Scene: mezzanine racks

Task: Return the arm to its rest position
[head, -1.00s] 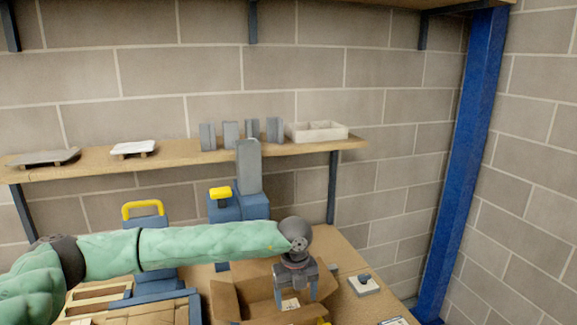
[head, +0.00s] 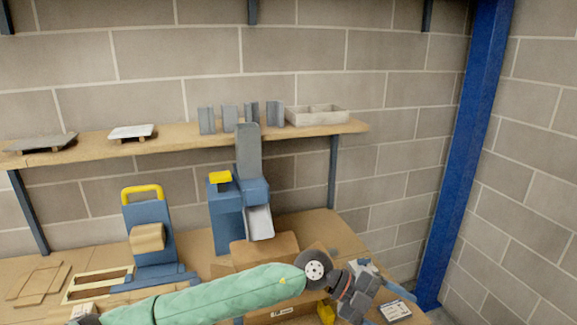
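My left arm (head: 210,298), in a green sleeve, comes in low from the left across the front of the workbench. Its dark grey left gripper (head: 355,302) is at the lower middle right, over the bench, near a white card-like item (head: 395,310). Its fingertips are seen at an angle, and I cannot tell whether they are apart or whether anything is between them. A cardboard box (head: 265,250) stands behind the forearm, which hides much of it. My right gripper is not in view.
A blue machine with a grey chute (head: 258,222) and a blue stand with a yellow handle (head: 143,192) are at the back of the bench. A wooden shelf (head: 180,140) on the block wall holds trays and grey upright pieces. A blue post (head: 470,150) stands at right.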

